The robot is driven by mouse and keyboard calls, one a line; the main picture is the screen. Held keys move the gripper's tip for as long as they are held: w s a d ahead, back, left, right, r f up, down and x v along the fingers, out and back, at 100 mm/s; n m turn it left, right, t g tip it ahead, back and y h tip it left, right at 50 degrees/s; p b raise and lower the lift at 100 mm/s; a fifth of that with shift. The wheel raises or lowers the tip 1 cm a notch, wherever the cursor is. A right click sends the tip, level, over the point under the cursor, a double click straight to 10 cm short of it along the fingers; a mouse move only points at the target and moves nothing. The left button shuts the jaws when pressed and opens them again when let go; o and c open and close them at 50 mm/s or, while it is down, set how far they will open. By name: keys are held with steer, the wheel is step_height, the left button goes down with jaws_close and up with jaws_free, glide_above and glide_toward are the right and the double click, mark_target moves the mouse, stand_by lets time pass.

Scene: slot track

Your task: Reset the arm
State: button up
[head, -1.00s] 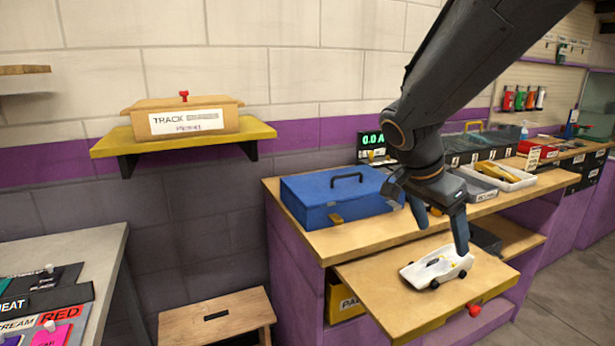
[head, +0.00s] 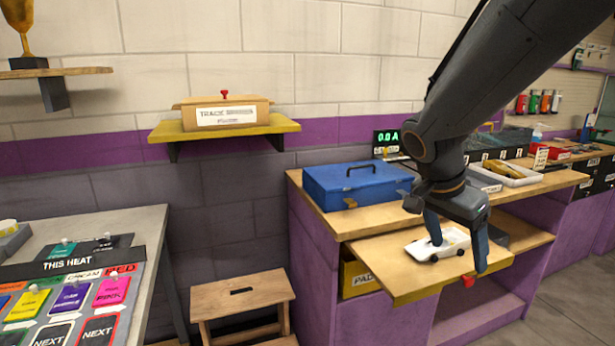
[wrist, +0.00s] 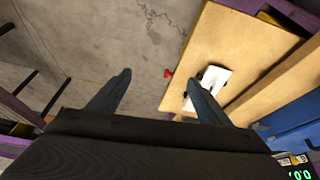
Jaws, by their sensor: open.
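My gripper (head: 459,249) is open, its two dark fingers pointing down at the front edge of a pull-out wooden shelf (head: 392,265). A white toy car (head: 450,246) stands on that shelf, and one finger overlaps it in the head view. In the wrist view my gripper (wrist: 160,92) is spread wide with nothing between the fingers. There the white car (wrist: 212,81) shows beside the right finger, partly hidden by it. I cannot tell whether the finger touches the car.
A blue toolbox (head: 345,187) sits on the workbench behind the shelf. A red knob (head: 468,281) is on the shelf's front edge. A wooden step stool (head: 240,298) stands left of the bench. A table with coloured cards (head: 72,297) is at the left. Concrete floor (wrist: 90,45) lies beside the shelf.

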steer(key=s+a+f+n+g+y, duration=0.1)
steer(key=s+a+f+n+y, duration=0.3)
steer(key=s+a+f+n, duration=0.5)
step_height(320, 180, down, 3)
steer(key=s+n, duration=0.2)
steer(key=n, duration=0.1)
steer(key=shift+s+a+n+y, duration=0.2)
steer(key=shift+s+n+y, duration=0.1)
steer(key=shift+s+n, duration=0.1)
steer(key=shift+f, duration=0.1)
